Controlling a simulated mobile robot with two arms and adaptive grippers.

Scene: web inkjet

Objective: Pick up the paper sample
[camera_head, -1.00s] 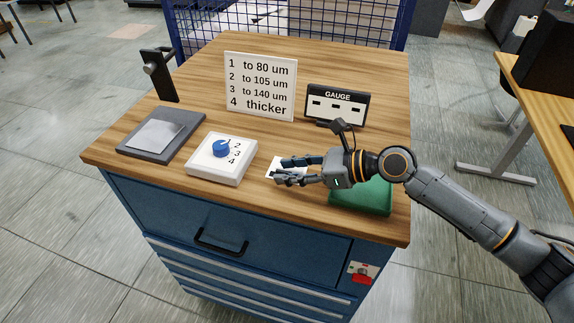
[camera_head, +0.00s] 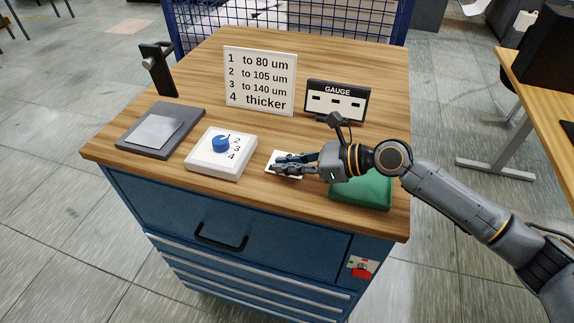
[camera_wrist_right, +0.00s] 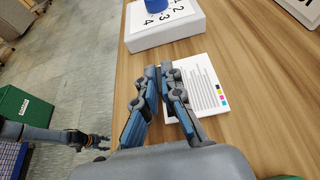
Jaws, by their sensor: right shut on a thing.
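The paper sample (camera_wrist_right: 205,88) is a small white sheet with printed lines and colour patches, lying on the wooden top; in the head view it shows as a white patch (camera_head: 272,158), partly covered by fingers. My right gripper (camera_head: 274,168) is over it, with its fingers close together. In the right wrist view the right gripper (camera_wrist_right: 166,72) is shut on the sheet's near-left part. The sheet looks flat on the wood, with no clear lift. My left gripper (camera_wrist_right: 98,141) shows small at the left of the wrist view; its finger opening is unclear.
A white dial box with a blue knob (camera_head: 221,144) stands left of the sheet. A grey plate (camera_head: 128,143), a thickness sign (camera_head: 260,82), a gauge (camera_head: 337,103) and a green block (camera_head: 362,192) share the cabinet top (camera_head: 200,75). The block lies under my right wrist.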

